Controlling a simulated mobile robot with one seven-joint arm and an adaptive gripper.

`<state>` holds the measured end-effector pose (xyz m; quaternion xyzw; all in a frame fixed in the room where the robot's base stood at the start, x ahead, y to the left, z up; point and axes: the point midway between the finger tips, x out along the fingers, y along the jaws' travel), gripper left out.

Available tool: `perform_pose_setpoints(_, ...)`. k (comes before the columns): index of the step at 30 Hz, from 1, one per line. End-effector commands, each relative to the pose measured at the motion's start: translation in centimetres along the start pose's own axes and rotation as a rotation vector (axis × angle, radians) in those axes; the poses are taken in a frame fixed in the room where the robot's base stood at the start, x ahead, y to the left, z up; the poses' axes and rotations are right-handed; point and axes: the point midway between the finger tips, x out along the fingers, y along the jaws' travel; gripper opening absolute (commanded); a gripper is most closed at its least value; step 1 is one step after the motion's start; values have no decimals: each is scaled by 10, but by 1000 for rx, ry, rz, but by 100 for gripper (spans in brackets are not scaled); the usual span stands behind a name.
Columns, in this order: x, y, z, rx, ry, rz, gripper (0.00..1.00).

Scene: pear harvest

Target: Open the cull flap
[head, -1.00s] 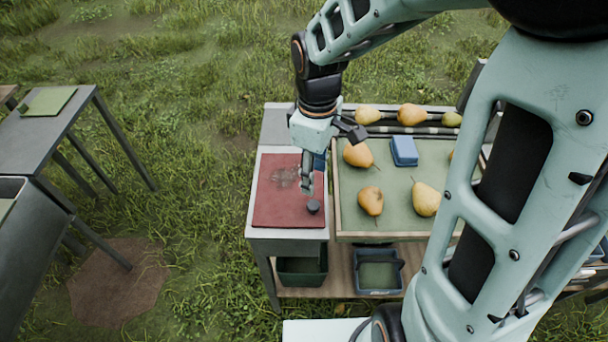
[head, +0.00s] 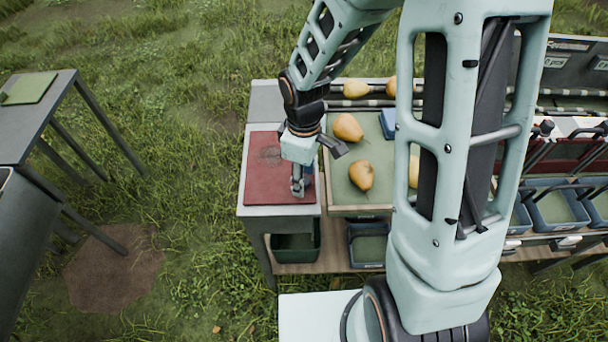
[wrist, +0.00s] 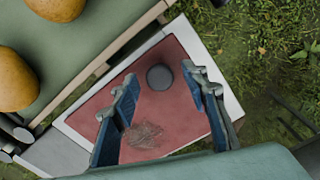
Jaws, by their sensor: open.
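The cull flap is a red panel (head: 262,170) with a scuffed grey patch, lying flat and closed in a pale-framed stand at the left end of the bench. It also shows in the wrist view (wrist: 183,122). Its round dark knob (wrist: 160,77) shows in the wrist view between the lines of my two fingers, near the fingertips. In the head view my finger covers the knob. My gripper (head: 312,175) is open and empty, pointing down over the near right part of the panel. Its blue-padded fingers (wrist: 162,83) straddle the knob in the picture; contact cannot be told.
A green sorting tray (head: 345,196) with several pears adjoins the panel on the right; its wooden rim is close to my gripper. A dark green bin (head: 296,247) stands on the shelf below. Grass is open to the left, with another table (head: 35,125) farther off.

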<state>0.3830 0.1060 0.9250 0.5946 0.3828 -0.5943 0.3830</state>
Motion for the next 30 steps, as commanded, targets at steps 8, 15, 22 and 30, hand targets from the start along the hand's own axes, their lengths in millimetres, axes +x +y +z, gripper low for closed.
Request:
perform_pose_setpoints(8,0,0,0,0,0,0,20)
perform_pose_setpoints(15,0,0,0,0,0,0,0)
perform_pose_setpoints(22,-1,0,0,0,-1,0,0)
perform_pose_setpoints(30,-8,-2,-4,-4,-46,19,0)
